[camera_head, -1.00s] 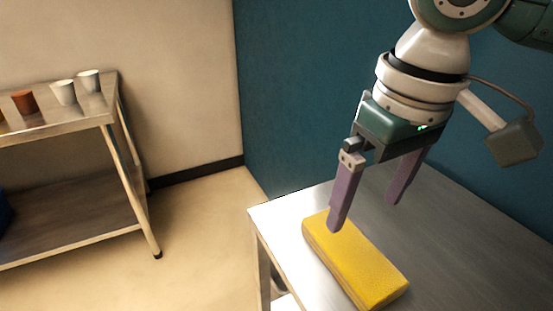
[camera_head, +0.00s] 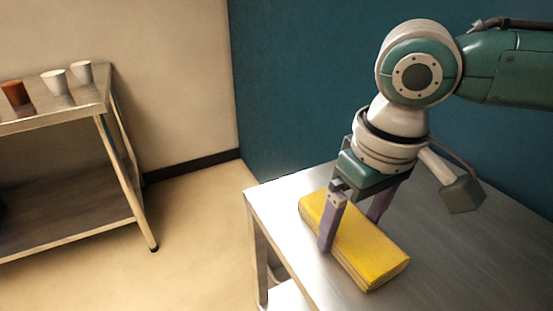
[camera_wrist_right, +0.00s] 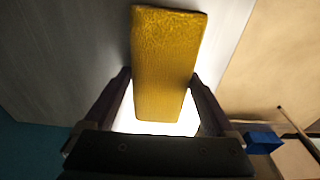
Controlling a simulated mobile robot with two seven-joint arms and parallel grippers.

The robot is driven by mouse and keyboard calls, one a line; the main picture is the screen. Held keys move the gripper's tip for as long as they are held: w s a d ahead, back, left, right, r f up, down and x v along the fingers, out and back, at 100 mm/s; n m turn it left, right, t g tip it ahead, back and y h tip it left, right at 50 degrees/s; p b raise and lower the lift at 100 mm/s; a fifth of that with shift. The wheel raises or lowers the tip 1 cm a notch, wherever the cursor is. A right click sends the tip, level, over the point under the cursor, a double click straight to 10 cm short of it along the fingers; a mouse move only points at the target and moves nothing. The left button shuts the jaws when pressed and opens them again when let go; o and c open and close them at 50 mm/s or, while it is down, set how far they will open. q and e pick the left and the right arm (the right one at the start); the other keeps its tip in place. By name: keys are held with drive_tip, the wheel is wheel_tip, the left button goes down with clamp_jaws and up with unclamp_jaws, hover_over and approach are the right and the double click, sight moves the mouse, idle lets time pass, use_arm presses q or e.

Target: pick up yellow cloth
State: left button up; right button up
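The yellow cloth (camera_head: 375,255) is a thick folded block lying flat on the metal table (camera_head: 440,270). My right gripper (camera_head: 350,228) points down over it with its purple fingers apart. One finger is at the cloth's near long side and the other at its far side, partly hidden behind it. In the right wrist view the cloth (camera_wrist_right: 165,60) lies between the two fingertips (camera_wrist_right: 161,74), with a narrow gap at the left and hardly any at the right. My left gripper is not in view.
A metal shelf cart (camera_head: 70,115) stands at the left with an orange cup (camera_head: 15,93) and two white cups (camera_head: 55,82) on top. A blue wall (camera_head: 300,90) rises behind the table. The table is clear to the right of the cloth. A blue object (camera_wrist_right: 262,140) shows in the right wrist view.

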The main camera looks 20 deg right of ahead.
sight(352, 224)
drive_tip(key=c, duration=0.9)
drive_tip(key=shift+r, duration=0.65)
drive_tip(key=shift+r+p, duration=2.5)
drive_tip(key=shift+r, duration=6.9)
